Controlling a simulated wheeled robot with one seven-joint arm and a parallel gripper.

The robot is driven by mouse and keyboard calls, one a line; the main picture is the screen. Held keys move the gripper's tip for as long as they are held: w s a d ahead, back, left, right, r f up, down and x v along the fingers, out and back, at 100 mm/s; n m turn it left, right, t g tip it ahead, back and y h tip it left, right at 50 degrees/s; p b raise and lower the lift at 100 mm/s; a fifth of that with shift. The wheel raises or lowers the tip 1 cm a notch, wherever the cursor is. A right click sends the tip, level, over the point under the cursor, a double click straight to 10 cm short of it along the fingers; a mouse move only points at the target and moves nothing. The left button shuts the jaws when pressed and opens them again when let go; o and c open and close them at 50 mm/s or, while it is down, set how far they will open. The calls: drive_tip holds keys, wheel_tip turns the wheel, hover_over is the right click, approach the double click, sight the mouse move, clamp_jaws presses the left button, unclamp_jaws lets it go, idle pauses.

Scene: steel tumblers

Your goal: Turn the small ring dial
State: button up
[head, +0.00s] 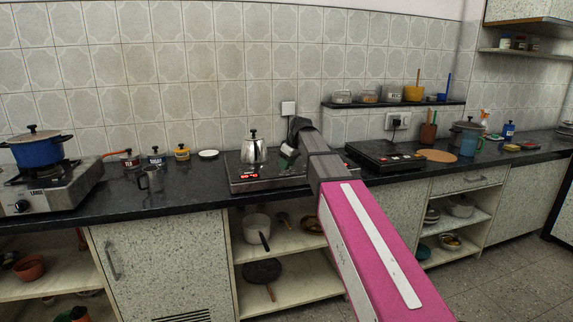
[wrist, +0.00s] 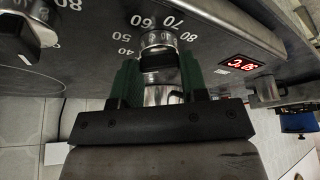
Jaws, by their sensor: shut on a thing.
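The small ring dial (wrist: 158,41) is a round metallic knob on a dark panel in the wrist view, with printed numbers such as 40, 50, 60, 70 and 80 around it. My gripper (wrist: 157,65) has a green finger on each side of the dial and is shut on it. The fingers and dark palm hide part of the dial. In the head view my gripper (head: 289,153) is at the black hot plate (head: 240,184), just right of the steel kettle (head: 254,150); the dial is hidden there.
A second, larger knob (wrist: 30,28) sits left of the dial in the wrist view. A red lit display (wrist: 241,63) is to its right. In the head view a stove with a blue pot (head: 42,153) stands at the left, and a second hot plate (head: 385,157) is on the right.

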drive_tip(key=n, duration=0.2)
drive_tip(key=n+g, duration=0.2)
drive_tip(key=n, duration=0.1)
drive_tip(key=shift+w+n+y, duration=0.25)
drive_tip(key=shift+n+y, duration=0.05)
drive_tip(key=shift+y, duration=0.1)
drive_tip(key=n+g, duration=0.2)
drive_tip(key=n, duration=0.2)
drive_tip(key=shift+n, duration=0.3)
drive_tip(key=o, duration=0.9)
drive_tip(key=shift+d+r, duration=0.1)
drive_tip(key=v, duration=1)
drive_tip(key=shift+w+r, duration=0.15)
drive_tip(key=shift+r, duration=0.2)
